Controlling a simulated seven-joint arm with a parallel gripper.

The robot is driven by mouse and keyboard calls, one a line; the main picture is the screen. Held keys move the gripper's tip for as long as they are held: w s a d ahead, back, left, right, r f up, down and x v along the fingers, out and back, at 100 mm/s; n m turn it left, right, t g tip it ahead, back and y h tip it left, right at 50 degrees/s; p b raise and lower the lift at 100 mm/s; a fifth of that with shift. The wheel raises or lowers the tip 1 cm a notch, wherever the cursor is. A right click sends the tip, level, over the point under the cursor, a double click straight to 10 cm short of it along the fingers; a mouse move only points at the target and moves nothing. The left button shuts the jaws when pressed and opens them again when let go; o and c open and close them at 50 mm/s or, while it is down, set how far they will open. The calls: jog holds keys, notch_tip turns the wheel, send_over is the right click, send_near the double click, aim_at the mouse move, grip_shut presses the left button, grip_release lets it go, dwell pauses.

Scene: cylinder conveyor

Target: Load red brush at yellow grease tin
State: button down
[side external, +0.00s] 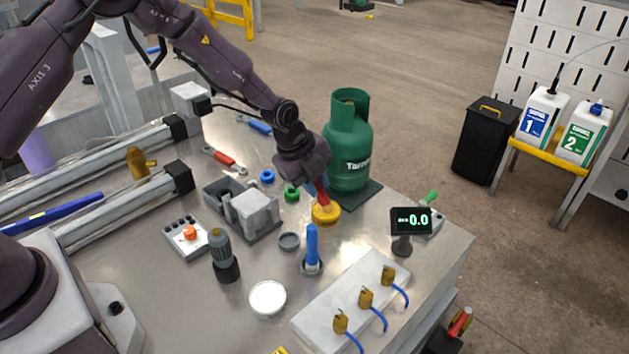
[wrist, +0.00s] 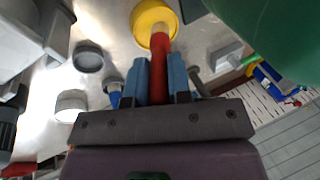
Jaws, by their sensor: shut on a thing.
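My gripper (wrist: 158,80) is shut on the red brush (wrist: 159,62), whose red handle sits between two blue fingers in the wrist view. In the side external view the red brush (side external: 322,192) points down from my gripper (side external: 314,184) to the yellow grease tin (side external: 326,214). The brush's lower end is at the tin, and its tip is hidden there. The yellow grease tin also shows in the wrist view (wrist: 151,16), at the end of the brush. I cannot tell how deep the tip sits in it.
A green gas cylinder (side external: 349,145) stands close behind the tin. A blue upright brush (side external: 312,246), a grey tin (side external: 289,241) and a green ring (side external: 292,194) are nearby. A display (side external: 411,221) reading 0.0 stands to the right. A white block with brass valves (side external: 352,300) is at the front.

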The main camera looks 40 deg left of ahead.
jog(key=shift+s, duration=0.1)
jog(key=shift+r, duration=3.5)
